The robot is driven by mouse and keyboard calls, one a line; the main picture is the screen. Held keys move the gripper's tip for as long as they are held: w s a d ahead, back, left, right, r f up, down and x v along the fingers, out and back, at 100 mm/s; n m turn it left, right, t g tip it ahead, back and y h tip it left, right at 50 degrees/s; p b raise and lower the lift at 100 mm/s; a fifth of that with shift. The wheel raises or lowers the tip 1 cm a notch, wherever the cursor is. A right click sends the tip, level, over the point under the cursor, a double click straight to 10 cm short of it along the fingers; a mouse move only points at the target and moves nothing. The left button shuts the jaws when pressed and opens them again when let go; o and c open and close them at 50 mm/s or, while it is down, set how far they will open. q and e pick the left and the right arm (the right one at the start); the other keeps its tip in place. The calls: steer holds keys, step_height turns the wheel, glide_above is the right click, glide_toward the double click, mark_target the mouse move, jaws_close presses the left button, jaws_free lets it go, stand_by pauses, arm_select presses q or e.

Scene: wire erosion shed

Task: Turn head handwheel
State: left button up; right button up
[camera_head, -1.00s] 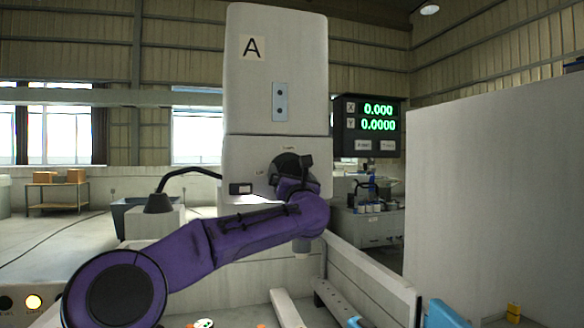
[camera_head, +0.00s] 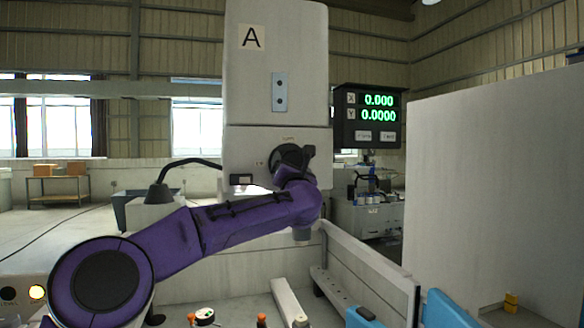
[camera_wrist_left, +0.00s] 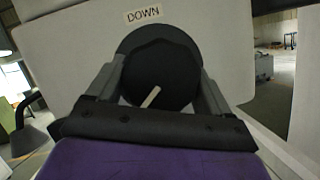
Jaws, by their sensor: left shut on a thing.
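The head handwheel (camera_head: 284,156) is a dark round wheel on the lower front of the pale machine head (camera_head: 276,60) marked A. My purple left arm reaches up to it from the left, and its gripper (camera_head: 303,160) covers the right part of the wheel. In the left wrist view the black handwheel (camera_wrist_left: 158,72) sits between the two grey fingers of my left gripper (camera_wrist_left: 160,88), which is shut on it. A short white line on the wheel tilts to the upper right. A DOWN label (camera_wrist_left: 143,14) is above the wheel. My right gripper is not in view.
A readout box (camera_head: 367,115) with green figures hangs right of the head. A large pale panel (camera_head: 490,180) stands at the right. A black lamp (camera_head: 160,192) on a bent arm is left of the head. Small parts lie in the tank area below.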

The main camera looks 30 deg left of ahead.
arm_select(q)
steer(key=m, duration=0.1)
steer(key=m+h+p, duration=0.1)
steer(key=m, duration=0.1)
steer(key=m+h, duration=0.1)
steer(key=shift+a+r+m+t+p, duration=0.1)
steer(key=shift+r+m+t+p, duration=0.15)
steer(key=shift+m+t+p, duration=0.15)
steer(key=m+h+p, duration=0.1)
steer(key=m+p, duration=0.1)
steer(key=shift+m+h, duration=0.3)
steer(key=shift+m, duration=0.1)
steer(key=shift+f+m+h+p, duration=0.15)
steer(key=shift+m+h+p, duration=0.35)
steer(key=shift+m+p, duration=0.6)
steer(key=shift+s, duration=0.1)
steer(key=o, duration=0.9)
steer(key=shift+o, duration=0.2)
steer(key=shift+s, duration=0.1)
